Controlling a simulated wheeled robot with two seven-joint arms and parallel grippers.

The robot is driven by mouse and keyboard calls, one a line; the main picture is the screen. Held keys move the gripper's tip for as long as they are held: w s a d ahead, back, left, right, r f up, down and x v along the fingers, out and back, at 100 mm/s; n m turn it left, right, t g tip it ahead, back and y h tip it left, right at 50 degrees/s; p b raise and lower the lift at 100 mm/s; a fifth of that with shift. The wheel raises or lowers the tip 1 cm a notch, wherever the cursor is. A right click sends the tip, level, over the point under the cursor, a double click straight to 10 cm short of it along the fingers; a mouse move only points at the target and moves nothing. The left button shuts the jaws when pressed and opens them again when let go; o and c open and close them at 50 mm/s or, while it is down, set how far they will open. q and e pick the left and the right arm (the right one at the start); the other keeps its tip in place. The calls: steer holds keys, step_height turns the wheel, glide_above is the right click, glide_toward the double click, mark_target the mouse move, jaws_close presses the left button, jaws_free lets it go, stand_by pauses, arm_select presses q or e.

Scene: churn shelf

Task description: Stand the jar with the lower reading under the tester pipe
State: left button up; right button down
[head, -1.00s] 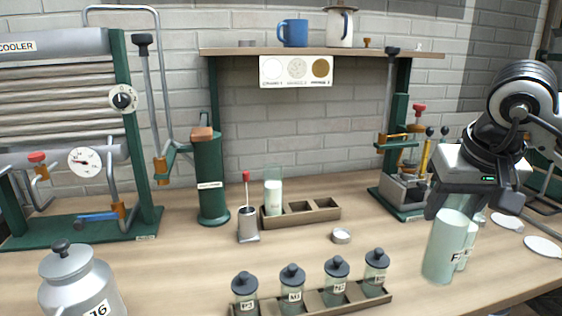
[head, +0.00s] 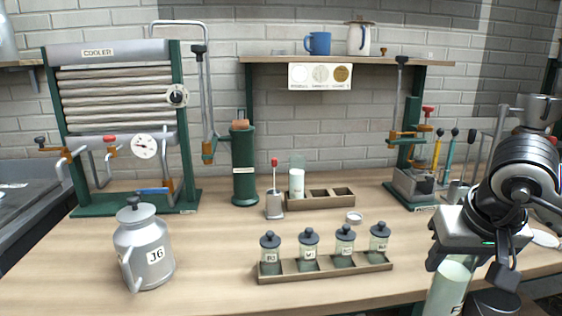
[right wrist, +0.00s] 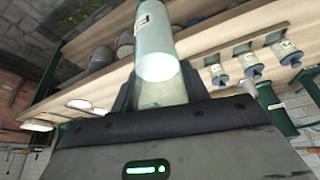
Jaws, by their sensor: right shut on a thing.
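My right gripper (head: 468,258) is at the right, shut on a pale green glass jar (head: 450,285) with white contents and a partly hidden label. In the right wrist view the jar (right wrist: 165,90) stands out between the fingers. Another tall glass jar (head: 297,184) with white contents stands in the left slot of a wooden rack (head: 335,200). A green column (head: 243,170) stands left of that rack, with a bent metal pipe (head: 207,95) beside it. I cannot tell which pipe is the tester's, and no reading is legible. My left gripper is out of view.
Several lidded jars stand in a front tray (head: 330,271). A metal can marked J6 (head: 145,250) is at left front, the cooler (head: 120,110) behind it. A green stand (head: 410,190) is at the right. A small round lid (head: 354,217) lies mid-table. Table around the can is clear.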

steer(key=s+a+f+n, duration=0.2)
steer(key=s+a+f, duration=0.2)
steer(key=a+f, duration=0.5)
steer(key=shift+a+f+y, duration=0.15)
steer(key=shift+f+y, duration=0.25)
steer(key=shift+f, duration=0.55)
steer(key=shift+s+f, duration=0.1)
steer(key=shift+s, duration=0.05)
